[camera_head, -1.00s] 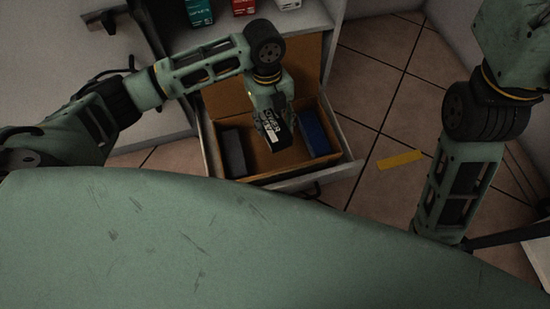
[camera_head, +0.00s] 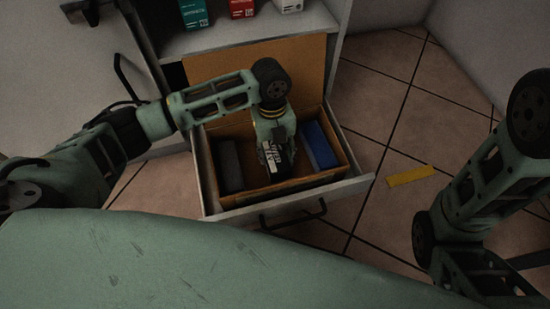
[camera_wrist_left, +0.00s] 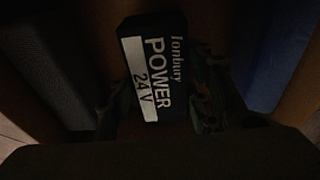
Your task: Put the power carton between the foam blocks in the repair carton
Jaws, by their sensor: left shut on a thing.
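The power carton (camera_wrist_left: 155,65) is a black box with a white-edged label reading POWER 24 V. In the head view it (camera_head: 271,158) is down between a dark grey foam block (camera_head: 230,166) on the left and a blue foam block (camera_head: 319,145) on the right. My left gripper (camera_wrist_left: 160,105) is shut on the power carton, over the brown repair carton (camera_head: 258,66), which sits open in a drawer. Whether the power carton touches the carton floor is hidden. My right arm shows at the right; its gripper is out of view.
The pulled-out drawer (camera_head: 350,186) surrounds the repair carton. Teal, red and white boxes (camera_head: 242,8) stand on the shelf behind. A yellow strip (camera_head: 410,176) lies on the tiled floor to the right.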

